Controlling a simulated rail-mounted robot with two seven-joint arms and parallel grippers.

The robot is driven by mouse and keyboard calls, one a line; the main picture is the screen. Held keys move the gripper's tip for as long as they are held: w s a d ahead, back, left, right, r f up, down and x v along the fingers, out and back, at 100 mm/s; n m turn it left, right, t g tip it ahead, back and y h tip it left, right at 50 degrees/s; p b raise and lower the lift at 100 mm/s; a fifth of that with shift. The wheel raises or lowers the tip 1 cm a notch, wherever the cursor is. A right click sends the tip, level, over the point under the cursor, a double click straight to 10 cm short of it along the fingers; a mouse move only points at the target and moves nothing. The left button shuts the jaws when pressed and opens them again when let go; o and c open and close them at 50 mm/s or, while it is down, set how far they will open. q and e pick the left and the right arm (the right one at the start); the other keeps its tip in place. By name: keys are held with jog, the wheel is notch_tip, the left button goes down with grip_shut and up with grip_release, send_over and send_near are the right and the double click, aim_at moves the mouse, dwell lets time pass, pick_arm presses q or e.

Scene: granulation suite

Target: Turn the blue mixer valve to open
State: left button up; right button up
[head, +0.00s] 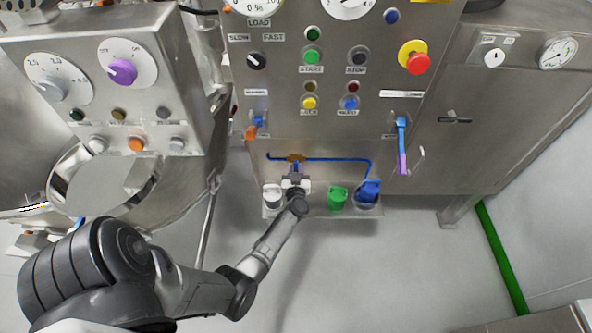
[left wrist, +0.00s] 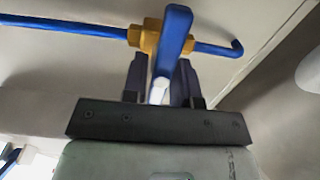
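A blue valve handle (left wrist: 175,32) on a brass body (left wrist: 149,36) sits in a thin blue pipe (left wrist: 70,26) below the mixer panel. In the head view the brass body (head: 296,158) and blue pipe (head: 335,159) also show. My left gripper (head: 296,177) is at the valve from below. In the left wrist view its two dark fingers (left wrist: 161,82) stand on either side of the handle's lower end, where a pale piece shows between them. I cannot tell whether they press on it. My right gripper is not in view.
A shelf below the pipe holds a white cup (head: 272,197), a green cup (head: 338,198) and a blue cup (head: 369,192). A blue lever with a purple end (head: 402,145) hangs right; a blue-and-orange lever (head: 254,127) is left. Buttons and a red emergency knob (head: 418,64) are above.

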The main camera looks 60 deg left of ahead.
pick_arm(q)
grip_shut()
jog(key=shift+n, duration=0.3)
jog(key=n, duration=0.2)
jog(key=shift+s+n+p, duration=0.1)
jog(key=shift+n+p, duration=0.25)
jog(key=shift+n, duration=0.05)
jog(key=n, duration=0.4)
jog(key=shift+s+a+f+n, duration=0.1)
jog(key=shift+f+n, duration=0.05)
jog(key=shift+n, duration=0.15)
jog(key=n+b, duration=0.1)
jog(key=n, duration=0.4)
jog(key=shift+f, duration=0.15)
jog(key=n+b, duration=0.1)
jog(key=n, duration=0.2)
jog(key=shift+s+f+n, duration=0.1)
jog(key=shift+n, duration=0.8)
jog(key=shift+o, duration=1.7)
grip_release()
